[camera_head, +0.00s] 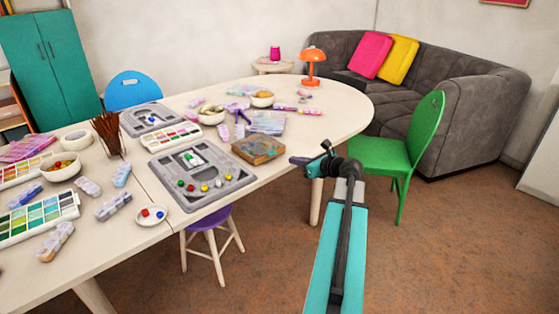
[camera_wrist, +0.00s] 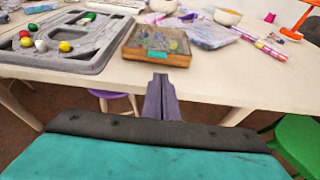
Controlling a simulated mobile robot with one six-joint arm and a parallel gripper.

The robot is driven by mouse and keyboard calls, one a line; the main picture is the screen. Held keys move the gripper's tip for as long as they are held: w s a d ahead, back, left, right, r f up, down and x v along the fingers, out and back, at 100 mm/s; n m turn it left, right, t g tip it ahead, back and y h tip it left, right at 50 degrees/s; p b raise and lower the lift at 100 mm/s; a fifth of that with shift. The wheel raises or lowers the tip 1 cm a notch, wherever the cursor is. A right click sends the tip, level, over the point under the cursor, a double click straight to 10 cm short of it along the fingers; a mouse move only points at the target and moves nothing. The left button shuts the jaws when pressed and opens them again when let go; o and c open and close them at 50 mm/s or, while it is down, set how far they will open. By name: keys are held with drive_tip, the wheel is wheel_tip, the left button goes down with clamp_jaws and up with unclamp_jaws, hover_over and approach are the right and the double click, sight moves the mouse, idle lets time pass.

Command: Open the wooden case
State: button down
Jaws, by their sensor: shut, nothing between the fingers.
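The wooden case (camera_head: 258,148) lies flat on the white table near its front edge. It is a small brown box with a clear-looking top, and its lid appears shut. In the wrist view the case (camera_wrist: 130,54) shows a teal patch on its front side, and coloured bits show through the top. My gripper (camera_head: 294,160) is just off the table edge, to the right of the case and apart from it. In the wrist view my gripper (camera_wrist: 161,78) is shut and empty, in front of the case's near side.
A grey bead board (camera_head: 208,196) with coloured beads lies left of the case. Plastic boxes (camera_head: 267,122) and a bowl (camera_head: 262,99) stand behind it. A green chair (camera_head: 421,135) stands right of my arm. A purple stool (camera_head: 208,219) is below the table edge.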

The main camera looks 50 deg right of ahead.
sight(280, 163)
drive_tip(key=shift+d, duration=0.15)
drive_tip(key=shift+b+x, duration=0.3)
drive_tip(key=shift+x, duration=4.65)
drive_tip(key=shift+s, duration=0.1)
drive_tip(key=shift+r+p, duration=0.3)
drive_tip(key=shift+p, duration=0.35)
